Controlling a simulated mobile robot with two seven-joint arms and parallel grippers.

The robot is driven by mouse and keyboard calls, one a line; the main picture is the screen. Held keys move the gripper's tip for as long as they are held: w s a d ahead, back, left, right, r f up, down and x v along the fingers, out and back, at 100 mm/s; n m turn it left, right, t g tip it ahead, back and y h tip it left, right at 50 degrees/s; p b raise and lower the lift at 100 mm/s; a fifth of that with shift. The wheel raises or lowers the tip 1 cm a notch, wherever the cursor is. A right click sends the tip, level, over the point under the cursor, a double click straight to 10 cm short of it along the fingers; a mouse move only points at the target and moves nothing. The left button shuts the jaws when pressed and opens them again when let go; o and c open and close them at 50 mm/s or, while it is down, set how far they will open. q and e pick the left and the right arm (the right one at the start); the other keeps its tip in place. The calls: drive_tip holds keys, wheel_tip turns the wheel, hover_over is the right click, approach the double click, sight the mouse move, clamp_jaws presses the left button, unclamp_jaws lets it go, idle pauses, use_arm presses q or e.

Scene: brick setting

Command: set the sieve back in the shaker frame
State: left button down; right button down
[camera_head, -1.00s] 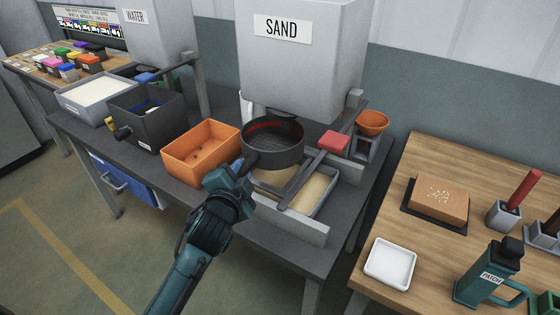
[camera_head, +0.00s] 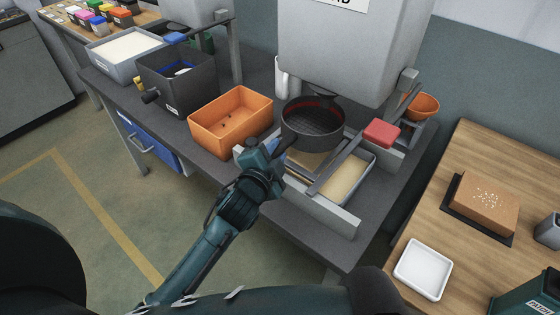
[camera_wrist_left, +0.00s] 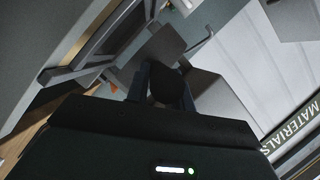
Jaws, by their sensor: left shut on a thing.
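The sieve (camera_head: 311,136) is a round dark pan with a mesh floor and a red band inside. It is roughly level below the sand hopper, above the back part of the shaker frame (camera_head: 337,168), whose grey rails run over a sand-filled tray (camera_head: 347,180). I cannot tell whether the sieve touches the rails. My left gripper (camera_head: 277,149) is shut on the sieve's handle at its near left side. In the left wrist view a dark rounded end, likely the handle (camera_wrist_left: 167,84), sits between the fingers. My right gripper is not in view.
An orange bin (camera_head: 222,137) stands close left of the sieve, with a dark grey bin (camera_head: 180,90) beyond. The sand hopper (camera_head: 350,45) hangs over the back. A red block (camera_head: 382,133) is at the right. A wooden table (camera_head: 440,220) stands further right.

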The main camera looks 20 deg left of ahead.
use_arm(q)
drive_tip(key=shift+w+f, duration=0.1)
drive_tip(key=shift+f, duration=1.9)
drive_tip(key=shift+f+b, duration=0.5)
drive_tip(key=shift+b, duration=0.05)
drive_tip(key=c, duration=1.2)
unclamp_jaws()
drive_tip(key=d+r+v, duration=0.1)
drive_tip(key=v, duration=1.1)
drive_tip(key=s+f+n+g+h, duration=0.1)
drive_tip(key=s+f+n+g, duration=0.1)
drive_tip(key=s+f+n, duration=0.3)
drive_tip(key=s+f+n+g+h, duration=0.1)
drive_tip(key=s+f+n+g, duration=0.2)
drive_tip(key=f, duration=0.8)
drive_tip(key=shift+s+f+n, duration=0.35)
drive_tip(key=shift+s+n, duration=0.55)
drive_tip(key=shift+s, duration=0.35)
